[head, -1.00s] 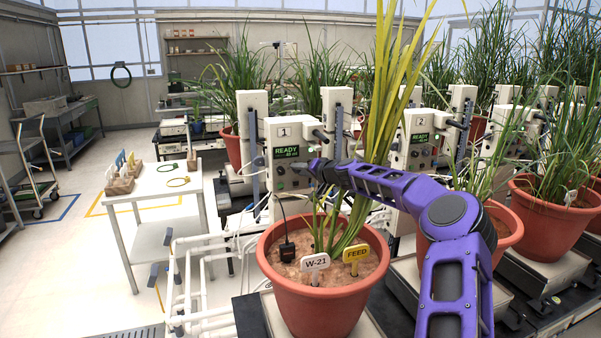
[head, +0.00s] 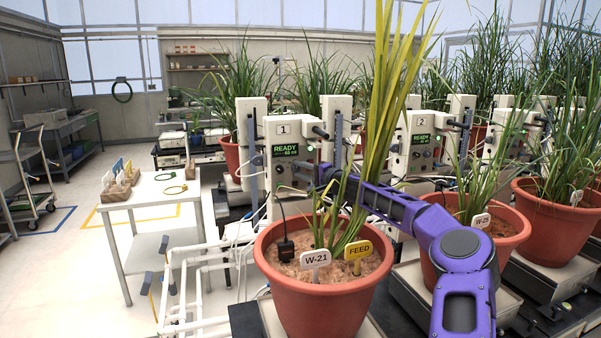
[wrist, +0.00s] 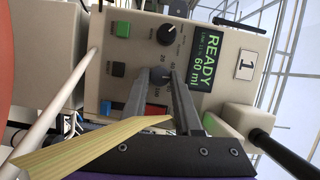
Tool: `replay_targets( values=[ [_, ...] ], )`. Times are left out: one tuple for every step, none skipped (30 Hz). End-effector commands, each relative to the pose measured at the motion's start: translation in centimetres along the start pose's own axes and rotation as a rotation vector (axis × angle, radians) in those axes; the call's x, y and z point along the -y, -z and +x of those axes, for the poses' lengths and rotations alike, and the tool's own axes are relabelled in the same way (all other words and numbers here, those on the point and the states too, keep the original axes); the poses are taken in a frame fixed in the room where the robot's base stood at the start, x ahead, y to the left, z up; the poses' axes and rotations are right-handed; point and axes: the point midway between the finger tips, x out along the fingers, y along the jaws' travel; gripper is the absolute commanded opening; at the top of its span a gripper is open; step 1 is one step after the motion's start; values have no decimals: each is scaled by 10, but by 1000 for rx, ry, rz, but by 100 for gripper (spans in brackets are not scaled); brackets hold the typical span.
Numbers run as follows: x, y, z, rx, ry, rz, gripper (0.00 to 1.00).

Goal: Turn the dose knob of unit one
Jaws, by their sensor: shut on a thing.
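Unit one (head: 274,176) is a cream box with a "1" label and a lit green display, behind the front pot in the head view. In the wrist view its panel (wrist: 118,67) appears turned sideways, and the display (wrist: 203,66) reads READY and 60 ml. My gripper (wrist: 161,78) is shut on a dark round knob (wrist: 158,73) with a number scale beside it, which I take as the dose knob. The fingers hide much of it. A second black knob (wrist: 166,35) sits apart from the fingers. In the head view leaves and my arm hide the fingertips.
A large terracotta pot (head: 322,302) with tall yellowing leaves stands before unit one. A yellow-green leaf (wrist: 80,140) crosses in front of my gripper. Unit two (head: 421,160) stands to the right. A white side table (head: 152,203) is at left, with open floor beyond.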

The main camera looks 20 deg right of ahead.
Motion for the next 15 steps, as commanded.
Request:
replay_targets(
  values=[
    [0,0,0,-1,8,18,0],
    [0,0,0,-1,11,27,0],
    [0,0,0,-1,16,38,0],
    [0,0,0,-1,19,45,0],
    [0,0,0,-1,21,51,0],
    [0,0,0,-1,24,57,0],
    [0,0,0,-1,26,61,0],
    [0,0,0,-1,27,64,0],
    [0,0,0,-1,28,67,0],
    [0,0,0,-1,29,68,0],
    [0,0,0,-1,29,69,0],
    [0,0,0,-1,30,70,0],
    [0,0,0,-1,30,70,0],
    [0,0,0,-1,30,70,0],
    [0,0,0,-1,30,70,0]
  ],
)
